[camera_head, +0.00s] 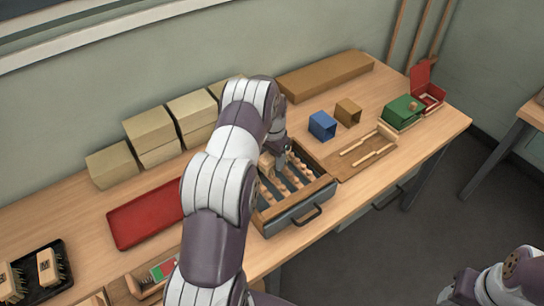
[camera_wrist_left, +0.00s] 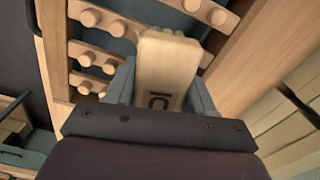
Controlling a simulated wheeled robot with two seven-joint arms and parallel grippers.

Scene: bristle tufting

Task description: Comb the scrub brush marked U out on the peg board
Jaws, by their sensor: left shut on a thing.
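My left gripper (camera_head: 273,160) is over the peg board (camera_head: 318,188), a wooden-framed tray with rows of pale pegs on dark ground. In the left wrist view the gripper (camera_wrist_left: 160,95) is shut on a pale wooden scrub brush (camera_wrist_left: 166,60). The brush's back faces the camera and bears a dark mark, turned in the picture, that looks like a U with a bar. The rails of the peg board (camera_wrist_left: 95,52) show beside the brush; whether the bristles touch the pegs I cannot tell.
A black tray (camera_head: 62,283) with upright brushes stands at the far left, near a red tray (camera_head: 140,222). Cardboard boxes (camera_head: 150,128) line the wall. A blue box (camera_head: 322,125), a brown box (camera_head: 347,111) and a green box (camera_head: 402,111) stand to the right of the peg board.

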